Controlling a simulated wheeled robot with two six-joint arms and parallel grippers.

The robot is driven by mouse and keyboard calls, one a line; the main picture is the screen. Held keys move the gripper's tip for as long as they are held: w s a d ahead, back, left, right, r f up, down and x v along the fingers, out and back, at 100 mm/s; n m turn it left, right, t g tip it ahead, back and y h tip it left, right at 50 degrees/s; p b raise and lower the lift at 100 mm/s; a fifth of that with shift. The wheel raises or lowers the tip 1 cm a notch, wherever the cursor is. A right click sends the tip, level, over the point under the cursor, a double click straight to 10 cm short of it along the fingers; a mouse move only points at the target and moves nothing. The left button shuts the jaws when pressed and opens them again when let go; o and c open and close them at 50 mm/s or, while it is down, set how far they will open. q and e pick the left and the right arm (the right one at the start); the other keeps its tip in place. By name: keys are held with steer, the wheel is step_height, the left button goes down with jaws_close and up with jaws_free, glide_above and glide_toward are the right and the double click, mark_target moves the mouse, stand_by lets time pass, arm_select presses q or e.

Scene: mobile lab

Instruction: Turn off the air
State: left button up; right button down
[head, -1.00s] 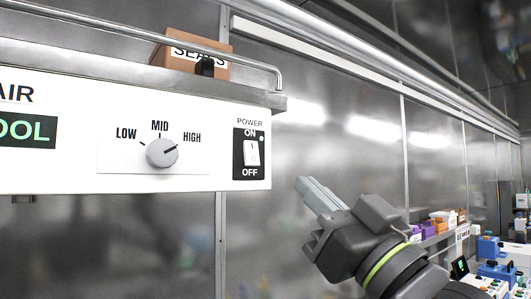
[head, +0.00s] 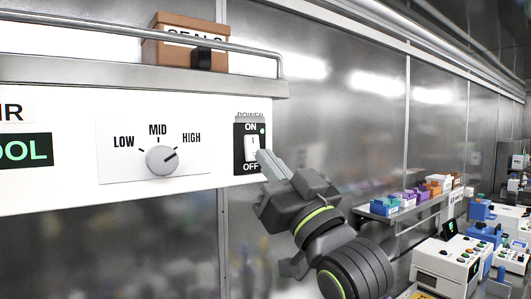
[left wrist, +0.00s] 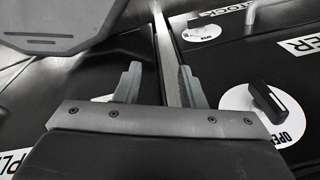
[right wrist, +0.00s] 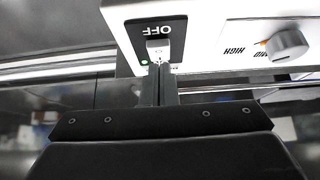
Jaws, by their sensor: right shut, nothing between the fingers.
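The white air panel (head: 70,185) carries a black power plate with a white rocker switch (head: 251,148) between ON above and OFF below. A small green light (head: 262,131) glows beside ON. The switch also shows in the right wrist view (right wrist: 158,46), upside down, with the green light to its lower left. My right gripper (head: 265,160) is shut and empty, its tips close to the lower right of the switch; I cannot tell whether they touch it. My left gripper (left wrist: 163,82) is open and empty, seen only in the left wrist view.
A metal rail (head: 120,33) and a brown box (head: 185,53) are above the panel. A shelf of coloured boxes (head: 405,200) stands at right. Round dials (left wrist: 262,100) lie near my left gripper.

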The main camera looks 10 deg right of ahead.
steer(key=shift+w+a+f, duration=0.1)
steer(key=shift+w+a, duration=0.05)
steer(key=shift+w, duration=0.4)
steer(key=shift+w+a+f+t+b, duration=0.15)
steer(key=shift+w+t+b, duration=0.3)
steer(key=shift+b, duration=0.55)
steer(key=shift+f, duration=0.1)
